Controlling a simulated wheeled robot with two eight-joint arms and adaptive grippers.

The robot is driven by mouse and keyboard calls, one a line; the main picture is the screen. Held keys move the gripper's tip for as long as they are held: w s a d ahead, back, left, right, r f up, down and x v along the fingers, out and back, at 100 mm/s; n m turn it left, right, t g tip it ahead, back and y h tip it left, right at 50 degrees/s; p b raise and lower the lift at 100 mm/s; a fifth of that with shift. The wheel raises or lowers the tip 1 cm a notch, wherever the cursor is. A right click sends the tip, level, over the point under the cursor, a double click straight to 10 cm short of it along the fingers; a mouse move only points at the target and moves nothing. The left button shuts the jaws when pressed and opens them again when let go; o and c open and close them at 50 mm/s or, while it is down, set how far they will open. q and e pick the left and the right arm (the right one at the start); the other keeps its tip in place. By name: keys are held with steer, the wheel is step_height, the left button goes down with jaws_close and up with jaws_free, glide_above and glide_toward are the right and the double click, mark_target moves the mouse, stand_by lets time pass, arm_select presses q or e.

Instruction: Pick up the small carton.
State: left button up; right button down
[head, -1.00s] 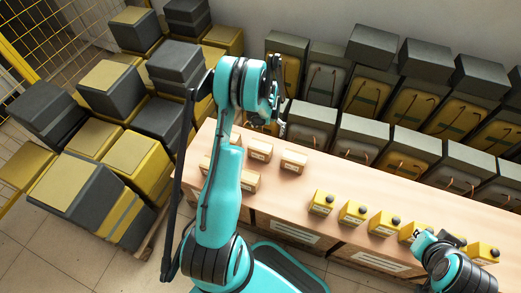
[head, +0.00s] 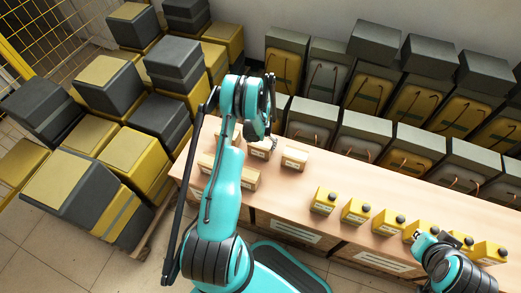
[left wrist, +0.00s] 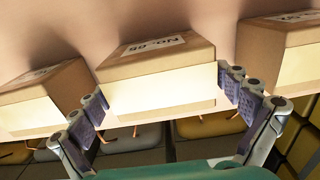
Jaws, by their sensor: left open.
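Several small tan cartons with white labels stand at the left end of the wooden table (head: 340,170). The middle carton (left wrist: 158,80) in the left wrist view has a label that seems to read "No-05". My left gripper (left wrist: 163,90) is open, with one finger at each side of that carton's near face. In the head view the left gripper (head: 264,136) is over the cartons, partly hidden by its own arm, beside a carton (head: 260,149). Another carton (head: 294,158) stands to its right.
Neighbouring cartons stand left (left wrist: 40,95) and right (left wrist: 285,50) of the middle one, with narrow gaps. A row of yellow boxes with black caps (head: 356,211) lines the table's front right. Large grey-and-yellow cases (head: 365,137) stand behind; stacked crates (head: 107,85) are at left.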

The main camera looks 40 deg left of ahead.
arm_select(q)
steer(key=shift+r, duration=0.15)
steer(key=c, duration=1.1)
